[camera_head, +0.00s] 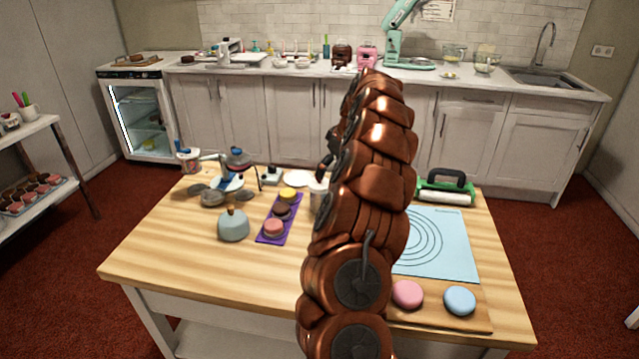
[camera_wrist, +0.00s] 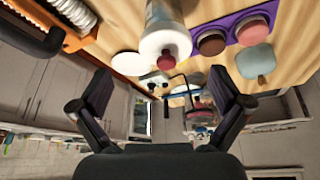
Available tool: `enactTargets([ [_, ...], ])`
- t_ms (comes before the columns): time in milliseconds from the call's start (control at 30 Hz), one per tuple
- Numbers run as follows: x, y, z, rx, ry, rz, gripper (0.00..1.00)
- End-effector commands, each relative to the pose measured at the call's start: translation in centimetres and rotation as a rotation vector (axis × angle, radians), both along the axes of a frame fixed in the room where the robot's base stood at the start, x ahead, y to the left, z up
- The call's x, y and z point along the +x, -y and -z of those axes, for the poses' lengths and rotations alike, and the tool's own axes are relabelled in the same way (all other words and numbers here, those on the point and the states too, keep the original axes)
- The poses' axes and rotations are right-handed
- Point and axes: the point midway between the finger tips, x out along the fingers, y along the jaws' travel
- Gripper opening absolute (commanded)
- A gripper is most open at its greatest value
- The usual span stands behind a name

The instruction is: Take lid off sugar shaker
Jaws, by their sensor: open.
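The likely sugar shaker is a pale cylinder with a domed white top and a small red knob. It stands on the wooden table and shows in the wrist view (camera_wrist: 165,40). In the head view, part of a pale cylinder (camera_head: 317,197) shows just left of my arm, which hides the rest. My gripper (camera_wrist: 160,76) is open, with its two dark fingers spread wide. The red knob appears between the fingertips, with nothing visibly held. I cannot tell the exact distance. In the head view my arm mostly hides the gripper.
A blue-grey pot with a knob (camera_head: 233,226) and a purple tray (camera_head: 265,238) of small cakes stand left of the cylinder. A cake turntable cluster (camera_head: 228,183) is behind. The front left table is clear.

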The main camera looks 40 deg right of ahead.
Motion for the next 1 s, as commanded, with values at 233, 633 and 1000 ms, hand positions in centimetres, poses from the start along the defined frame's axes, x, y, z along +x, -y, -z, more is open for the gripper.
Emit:
enactTargets([
  [233, 0.7, -0.5, 1.4, 0.004, -0.003, -0.002, 1.0],
  [633, 2.7, -1.2, 5.4, 0.002, -0.002, -0.001, 1.0],
  [1000, 2.7, -1.2, 5.4, 0.001, 0.0, 0.0, 0.81],
])
